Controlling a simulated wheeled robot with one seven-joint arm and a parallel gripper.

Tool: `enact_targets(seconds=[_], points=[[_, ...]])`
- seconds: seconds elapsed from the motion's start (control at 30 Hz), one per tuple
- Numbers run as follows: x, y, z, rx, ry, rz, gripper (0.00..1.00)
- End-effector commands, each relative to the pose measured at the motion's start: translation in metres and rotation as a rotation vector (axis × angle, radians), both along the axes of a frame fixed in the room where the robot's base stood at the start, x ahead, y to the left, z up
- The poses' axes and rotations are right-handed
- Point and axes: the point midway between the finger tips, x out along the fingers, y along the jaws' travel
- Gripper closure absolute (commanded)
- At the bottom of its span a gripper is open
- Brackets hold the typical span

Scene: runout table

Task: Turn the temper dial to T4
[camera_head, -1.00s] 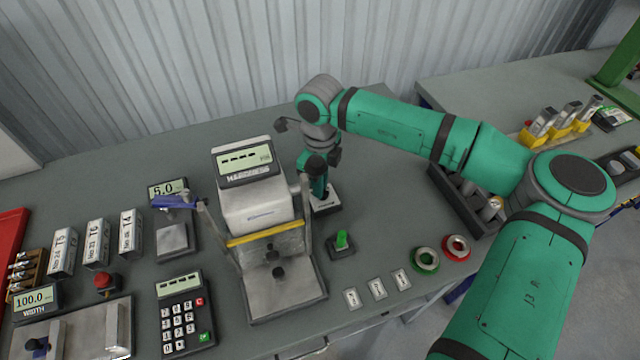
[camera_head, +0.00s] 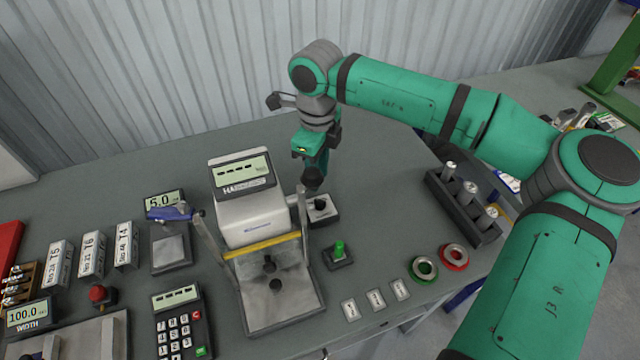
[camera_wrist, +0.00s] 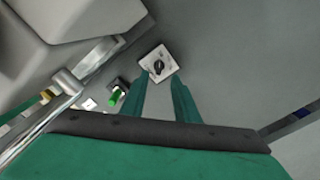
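The temper dial (camera_head: 322,209) is a dark knob on a pale square plate, on a dark base on the table, just right of the white tester. In the wrist view the dial (camera_wrist: 158,67) lies just beyond the fingertips. Its marks are too small to read, so I cannot tell the setting. My gripper (camera_head: 313,182) is above the dial and apart from it. In the wrist view the two green fingers of my gripper (camera_wrist: 161,84) are spread with a clear gap and nothing between them.
The white tester (camera_head: 250,217) with a display and steel plate stands close left. A green button box (camera_head: 338,255) is in front of the dial. Green (camera_head: 424,269) and red (camera_head: 454,257) rings and a dark rack (camera_head: 455,213) lie to the right. Table behind the gripper is clear.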

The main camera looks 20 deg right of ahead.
Motion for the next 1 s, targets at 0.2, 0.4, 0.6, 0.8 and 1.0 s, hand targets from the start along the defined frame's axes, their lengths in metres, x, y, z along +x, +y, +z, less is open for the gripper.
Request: enact_targets(seconds=[0.2, 0.4, 0.6, 0.8, 1.0], points=[[0.000, -0.001, 0.021, -0.001, 0.000, -0.002, 0.72], [-0.001, -0.004, 0.024, -0.001, 0.001, -0.007, 0.72], [-0.002, -0.005, 0.024, -0.001, 0.001, -0.008, 0.72], [-0.001, -0.004, 0.024, -0.001, 0.001, -0.007, 0.72], [-0.001, -0.004, 0.024, -0.001, 0.001, -0.005, 0.72]])
